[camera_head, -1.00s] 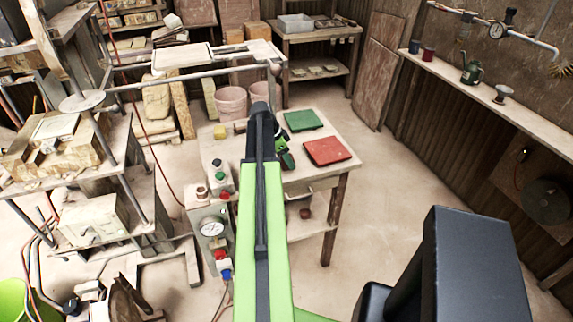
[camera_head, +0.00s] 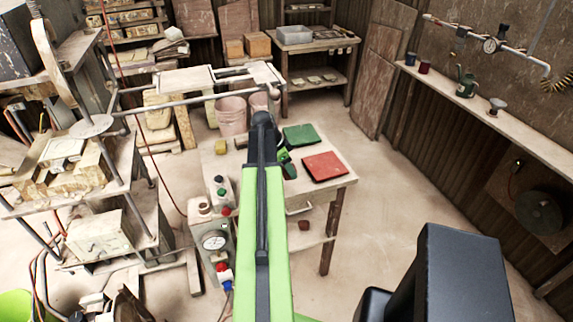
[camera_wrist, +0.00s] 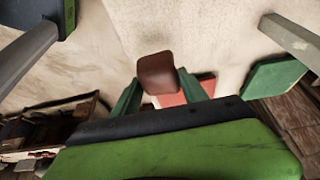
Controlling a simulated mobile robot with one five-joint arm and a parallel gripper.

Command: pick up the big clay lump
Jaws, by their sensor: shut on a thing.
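A brown clay lump (camera_wrist: 157,72) shows in the wrist view, between the green fingertips of my gripper (camera_wrist: 160,92). My gripper is shut on it and it appears held above the table. In the head view my gripper (camera_head: 284,161) is over the wooden table, mostly hidden behind my arm, and the held lump cannot be made out there. A red mat (camera_head: 325,166) and a green mat (camera_head: 304,135) lie on the table to the right of my gripper; both also show beyond the lump in the wrist view.
A small reddish-brown piece (camera_head: 304,224) sits on the table's lower shelf. The press frame (camera_head: 92,126) fills the left. Floor right of the table is clear.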

